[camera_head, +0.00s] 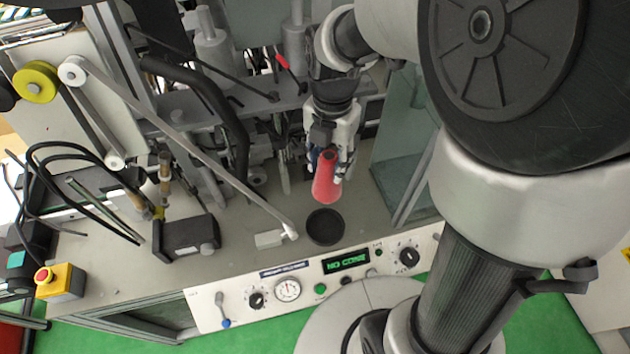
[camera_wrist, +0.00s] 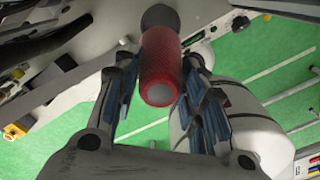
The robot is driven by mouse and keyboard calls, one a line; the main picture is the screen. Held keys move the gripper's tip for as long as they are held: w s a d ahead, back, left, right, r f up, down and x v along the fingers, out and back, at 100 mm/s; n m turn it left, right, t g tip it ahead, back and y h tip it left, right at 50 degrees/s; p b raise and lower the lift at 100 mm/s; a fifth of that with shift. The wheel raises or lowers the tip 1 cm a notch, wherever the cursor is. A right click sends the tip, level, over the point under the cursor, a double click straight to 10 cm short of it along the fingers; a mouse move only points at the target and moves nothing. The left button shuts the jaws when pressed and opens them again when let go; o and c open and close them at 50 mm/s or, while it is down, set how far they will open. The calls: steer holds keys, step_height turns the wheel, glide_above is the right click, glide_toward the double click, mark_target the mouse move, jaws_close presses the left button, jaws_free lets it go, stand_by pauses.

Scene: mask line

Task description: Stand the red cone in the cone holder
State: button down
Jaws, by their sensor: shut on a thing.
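The red cone (camera_head: 326,180) is held in my gripper (camera_head: 332,158), above the machine's worktop in the head view. Its narrow end is up by the fingers and its wider end hangs down, slightly tilted. In the wrist view the red cone (camera_wrist: 160,68) lies between the blue-padded fingers of my gripper (camera_wrist: 160,85), its small grey end facing the camera. The cone holder (camera_head: 325,227), a round black cup on the worktop, is just below and in front of the cone, apart from it. In the wrist view a dark round shape (camera_wrist: 159,17) shows beyond the cone, probably the holder.
The front panel has a display reading "NO CONE" (camera_head: 346,261), knobs and a gauge (camera_head: 288,290). A white rod (camera_head: 190,150) slants down to a small white block (camera_head: 269,239) left of the holder. A black box (camera_head: 186,237) stands further left. A clear panel (camera_head: 405,165) stands right.

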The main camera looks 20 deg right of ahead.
mark_target(328, 181)
step_height(328, 181, down, 20)
steer(key=b, duration=0.4)
steer(key=shift+r+b, duration=0.25)
steer(key=shift+b, duration=0.15)
steer(key=shift+d+f, duration=0.1)
steer(key=c, duration=1)
jaws_free()
step_height(328, 181, up, 12)
steer(key=p, duration=0.3)
steer(key=shift+r, duration=0.2)
steer(key=r+m, duration=0.2)
steer(key=s+r+m, duration=0.1)
steer(key=s+r+m+t, duration=0.1)
steer(key=r+m, duration=0.1)
steer(key=shift+r+m, duration=0.3)
steer(key=shift+r, duration=0.05)
steer(key=s+r+m+t, duration=0.1)
steer(key=s+r+m, duration=0.2)
steer(key=m, duration=0.4)
steer(key=s+r+m+t, duration=0.1)
steer(key=s+r+m, duration=0.3)
steer(key=m, duration=0.3)
steer(key=s+r+m+t, duration=0.1)
steer(key=s+r+m, duration=0.2)
steer(key=s+m, duration=0.3)
steer(key=shift+d+r+m+t, duration=0.1)
steer(key=shift+r+m+t, duration=0.2)
steer(key=shift+m, duration=0.4)
